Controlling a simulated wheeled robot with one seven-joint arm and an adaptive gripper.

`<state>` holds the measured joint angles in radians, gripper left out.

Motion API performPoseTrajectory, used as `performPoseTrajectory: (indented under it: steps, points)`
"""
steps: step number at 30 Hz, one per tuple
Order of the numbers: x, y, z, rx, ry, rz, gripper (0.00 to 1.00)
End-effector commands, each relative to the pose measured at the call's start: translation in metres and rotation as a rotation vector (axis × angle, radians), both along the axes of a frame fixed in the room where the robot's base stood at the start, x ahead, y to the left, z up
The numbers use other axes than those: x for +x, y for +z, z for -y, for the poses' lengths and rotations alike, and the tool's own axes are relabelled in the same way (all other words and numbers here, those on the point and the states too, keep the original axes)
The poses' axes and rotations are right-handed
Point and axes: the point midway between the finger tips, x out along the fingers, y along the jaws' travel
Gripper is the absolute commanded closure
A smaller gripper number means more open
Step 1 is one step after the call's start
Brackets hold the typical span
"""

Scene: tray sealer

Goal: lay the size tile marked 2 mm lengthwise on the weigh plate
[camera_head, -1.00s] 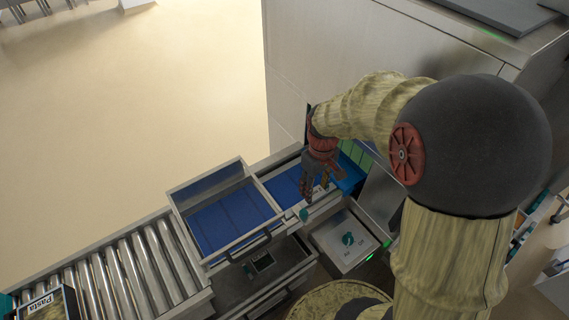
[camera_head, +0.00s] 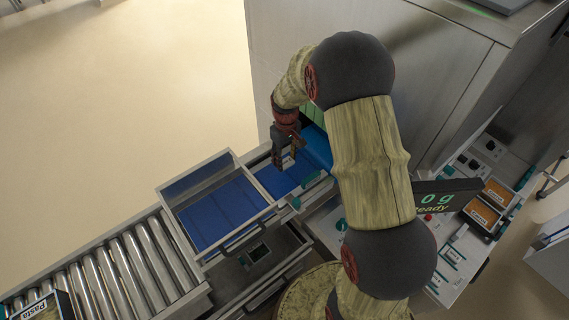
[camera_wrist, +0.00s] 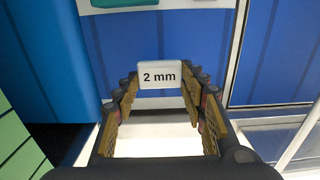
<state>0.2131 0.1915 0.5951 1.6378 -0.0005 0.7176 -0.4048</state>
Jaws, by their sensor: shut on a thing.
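The size tile marked 2 mm (camera_wrist: 159,75) is between the fingertips of my gripper (camera_wrist: 161,92) in the wrist view, its white face and black lettering toward the camera. My gripper is shut on it. In the head view my gripper (camera_head: 284,162) hangs over the blue belt beside the machine's opening, with a small white patch between its fingers. I cannot make out the weigh plate; my arm covers part of the bench. A dark display (camera_head: 447,197) reads "0 g" and "Ready" in green.
A clear-walled frame with a handle (camera_head: 236,237) stands over the blue belt left of my gripper. A roller conveyor (camera_head: 125,270) runs to the lower left. The tall steel machine (camera_head: 420,80) is behind my arm. Orange-topped boxes (camera_head: 481,213) sit at the right.

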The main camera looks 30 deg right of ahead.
Motion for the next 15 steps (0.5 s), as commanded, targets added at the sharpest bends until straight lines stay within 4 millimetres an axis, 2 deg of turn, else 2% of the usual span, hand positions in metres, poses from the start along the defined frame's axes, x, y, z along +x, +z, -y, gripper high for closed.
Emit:
performPoseTrajectory:
  steps: [5, 12, 15]
  points:
    - [0.006, -0.008, 0.0, 0.0, 0.0, -0.001, 0.76]
    - [0.008, -0.038, 0.0, 0.001, 0.0, -0.002, 0.76]
    - [0.008, -0.04, 0.001, 0.0, 0.0, 0.001, 0.76]
